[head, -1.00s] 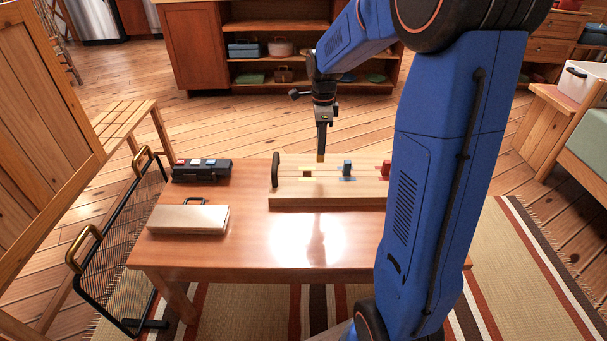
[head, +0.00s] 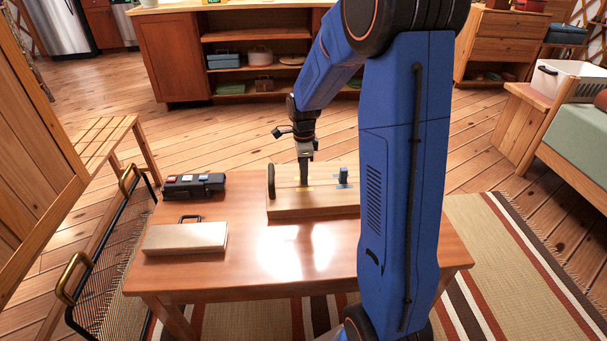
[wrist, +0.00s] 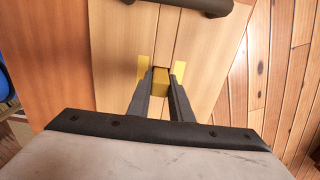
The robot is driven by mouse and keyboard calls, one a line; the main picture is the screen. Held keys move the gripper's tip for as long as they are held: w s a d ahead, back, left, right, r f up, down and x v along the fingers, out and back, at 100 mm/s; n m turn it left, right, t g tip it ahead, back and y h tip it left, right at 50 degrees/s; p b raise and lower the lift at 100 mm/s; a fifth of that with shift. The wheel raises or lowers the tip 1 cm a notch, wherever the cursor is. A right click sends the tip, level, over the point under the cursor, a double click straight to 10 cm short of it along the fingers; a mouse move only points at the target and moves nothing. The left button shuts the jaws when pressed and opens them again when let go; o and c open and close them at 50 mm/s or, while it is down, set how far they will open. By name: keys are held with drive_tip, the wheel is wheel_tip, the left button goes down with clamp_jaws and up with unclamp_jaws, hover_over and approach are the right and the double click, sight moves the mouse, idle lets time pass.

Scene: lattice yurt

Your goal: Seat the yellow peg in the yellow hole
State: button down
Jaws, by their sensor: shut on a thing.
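My gripper (head: 304,182) is shut on the yellow peg (wrist: 160,84), which shows between the two fingers in the wrist view. The gripper points down, low over the wooden board (head: 312,208) on the table. Yellow marking (wrist: 179,70) shows on both sides of the peg in the wrist view, and the yellow hole lies between these patches, mostly covered by peg and fingers. In the head view a bit of yellow marking (head: 309,188) shows by the fingertips. I cannot tell how deep the peg sits.
A blue peg (head: 343,175) stands in the board to the right of my gripper. A dark handle (head: 271,181) rises at the board's left end. A black case (head: 194,186) and a pale box (head: 186,237) stand on the table's left. The table front is clear.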

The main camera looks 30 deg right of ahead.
drive_tip(key=shift+f, duration=0.1)
drive_tip(key=c, duration=1.6)
unclamp_jaws()
wheel_tip(320, 180, up, 12)
drive_tip(key=f, duration=0.1)
drive_tip(key=s+a+r+n+t, duration=0.1)
drive_tip(key=s+a+r+n, duration=0.2)
drive_tip(key=s+r+n, duration=0.3)
drive_tip(key=shift+s+a+r+n+t, duration=0.1)
drive_tip(key=shift+s+a+n+t, duration=0.75)
drive_tip(key=shift+s+n, duration=2.65)
drive_tip(key=shift+s+a+r+n+t, duration=0.1)
drive_tip(key=shift+s+a+n+t, duration=0.3)
drive_tip(key=shift+s+a+n, duration=2.9)
drive_tip(key=shift+s+d+r+n+t, duration=0.1)
drive_tip(key=shift+s+d+n+t, duration=0.85)
drive_tip(key=shift+s, duration=4.95)
